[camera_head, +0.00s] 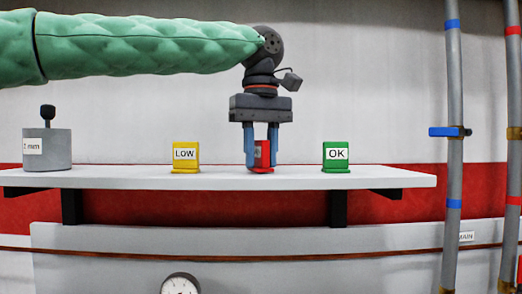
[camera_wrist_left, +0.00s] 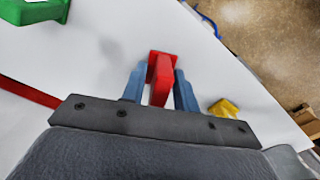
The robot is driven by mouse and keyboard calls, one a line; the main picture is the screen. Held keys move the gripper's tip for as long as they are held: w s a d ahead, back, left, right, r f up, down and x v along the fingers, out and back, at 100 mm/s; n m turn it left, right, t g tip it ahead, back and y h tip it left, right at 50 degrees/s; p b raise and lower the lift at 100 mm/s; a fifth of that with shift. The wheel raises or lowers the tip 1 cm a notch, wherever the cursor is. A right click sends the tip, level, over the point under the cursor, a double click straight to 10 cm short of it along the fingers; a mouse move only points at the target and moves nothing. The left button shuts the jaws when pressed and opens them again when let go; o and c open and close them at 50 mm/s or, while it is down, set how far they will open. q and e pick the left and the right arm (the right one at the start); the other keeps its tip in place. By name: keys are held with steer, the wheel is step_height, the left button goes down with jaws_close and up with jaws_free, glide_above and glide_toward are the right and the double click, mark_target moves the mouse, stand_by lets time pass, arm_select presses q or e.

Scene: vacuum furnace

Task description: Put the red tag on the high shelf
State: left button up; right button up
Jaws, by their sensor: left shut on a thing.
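The red tag (camera_head: 262,158) is at the white high shelf (camera_head: 120,178), between the yellow LOW tag (camera_head: 185,157) and the green OK tag (camera_head: 336,157). My left gripper (camera_head: 262,150) points down from above and is shut on the red tag, with one blue finger on each side of it. The left wrist view also shows the red tag (camera_wrist_left: 161,75) between the fingers (camera_wrist_left: 159,90). The tag's base is at the shelf top; I cannot tell whether it bears on it. The fingers hide part of its face. My right gripper is not in view.
A grey cylinder with a black knob (camera_head: 47,148) stands at the shelf's left end. Below are a round gauge (camera_head: 180,285) and a copper-coloured line (camera_head: 130,254). Grey vertical pipes (camera_head: 453,100) stand at the right. The shelf is bare right of the OK tag.

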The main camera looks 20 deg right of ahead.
arm_select(q)
steer(key=shift+w+f, duration=0.1)
steer(key=shift+f, duration=0.1)
steer(key=o, duration=1)
steer(key=shift+c, duration=0.2)
steer(key=shift+r, duration=0.1)
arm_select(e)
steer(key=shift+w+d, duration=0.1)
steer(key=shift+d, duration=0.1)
arm_select(q)
steer(key=shift+r, duration=0.1)
steer(key=shift+r, duration=0.2)
step_height(320, 180, up, 10)
steer(key=b, duration=0.4)
steer(key=shift+d, duration=0.1)
steer(key=shift+r, duration=0.8)
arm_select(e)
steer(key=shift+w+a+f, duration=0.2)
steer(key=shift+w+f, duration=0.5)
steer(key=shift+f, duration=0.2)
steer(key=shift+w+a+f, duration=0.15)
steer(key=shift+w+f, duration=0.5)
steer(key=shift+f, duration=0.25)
